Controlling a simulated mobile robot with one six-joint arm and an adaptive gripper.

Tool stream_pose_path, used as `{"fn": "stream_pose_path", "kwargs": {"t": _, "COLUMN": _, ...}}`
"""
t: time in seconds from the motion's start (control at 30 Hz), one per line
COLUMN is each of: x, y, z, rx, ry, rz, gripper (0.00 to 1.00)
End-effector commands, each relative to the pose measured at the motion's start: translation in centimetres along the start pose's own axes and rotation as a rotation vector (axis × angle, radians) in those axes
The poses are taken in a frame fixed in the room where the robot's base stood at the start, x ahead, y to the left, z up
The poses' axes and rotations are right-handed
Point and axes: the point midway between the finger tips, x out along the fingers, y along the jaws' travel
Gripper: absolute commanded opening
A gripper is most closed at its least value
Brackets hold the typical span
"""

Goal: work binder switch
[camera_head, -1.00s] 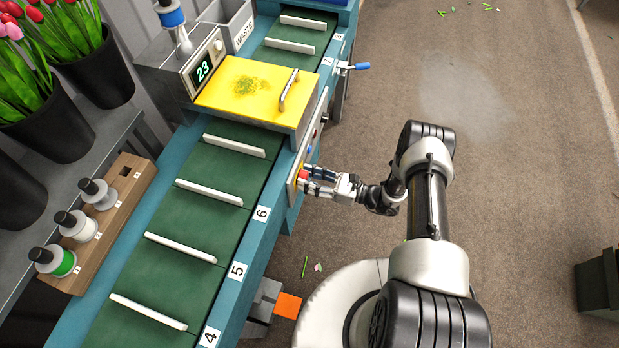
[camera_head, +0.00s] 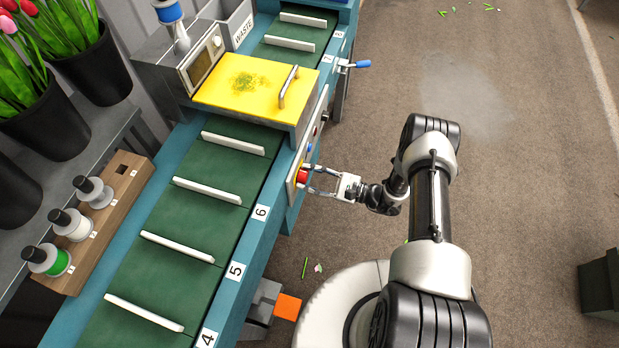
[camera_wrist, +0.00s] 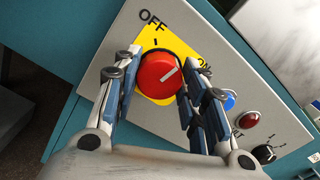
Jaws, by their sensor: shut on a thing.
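The binder switch is a round red knob (camera_wrist: 157,76) on a yellow plate (camera_wrist: 150,40) marked OFF and ON. Its white line points between the two marks, nearer ON. In the head view the red knob (camera_head: 302,176) shows on the side panel of the binder (camera_head: 255,85). My gripper (camera_head: 309,179) is shut on the knob, one finger on each side. The fingers hide part of the plate and the ON mark. The binder's display (camera_head: 205,62) is dark.
A blue button (camera_wrist: 229,102), a red lamp (camera_wrist: 249,119) and a black knob (camera_wrist: 264,154) sit beside the switch. The green conveyor (camera_head: 190,222) runs through the binder. A blue-handled lever (camera_head: 357,64) juts out beyond. The floor to the right is mostly clear.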

Motion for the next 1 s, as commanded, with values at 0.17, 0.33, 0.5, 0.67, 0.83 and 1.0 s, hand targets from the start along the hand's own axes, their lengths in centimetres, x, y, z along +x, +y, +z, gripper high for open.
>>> {"fn": "stream_pose_path", "kwargs": {"t": 0.17, "x": 0.0, "y": 0.1, "z": -0.08, "rx": -0.168, "ry": 0.001, "rz": 0.001, "gripper": 0.15}}
{"fn": "stream_pose_path", "kwargs": {"t": 0.33, "x": 0.0, "y": 0.14, "z": -0.07, "rx": -0.329, "ry": 0.001, "rz": 0.001, "gripper": 0.15}}
{"fn": "stream_pose_path", "kwargs": {"t": 0.5, "x": 0.0, "y": 0.16, "z": -0.07, "rx": -0.489, "ry": 0.001, "rz": 0.001, "gripper": 0.15}}
{"fn": "stream_pose_path", "kwargs": {"t": 0.67, "x": 0.0, "y": 0.18, "z": -0.08, "rx": -0.633, "ry": 0.001, "rz": 0.001, "gripper": 0.15}}
{"fn": "stream_pose_path", "kwargs": {"t": 0.83, "x": 0.0, "y": 0.19, "z": -0.1, "rx": -0.763, "ry": 0.001, "rz": 0.001, "gripper": 0.15}}
{"fn": "stream_pose_path", "kwargs": {"t": 1.0, "x": 0.0, "y": 0.2, "z": -0.12, "rx": -0.86, "ry": 0.001, "rz": 0.001, "gripper": 0.15}}
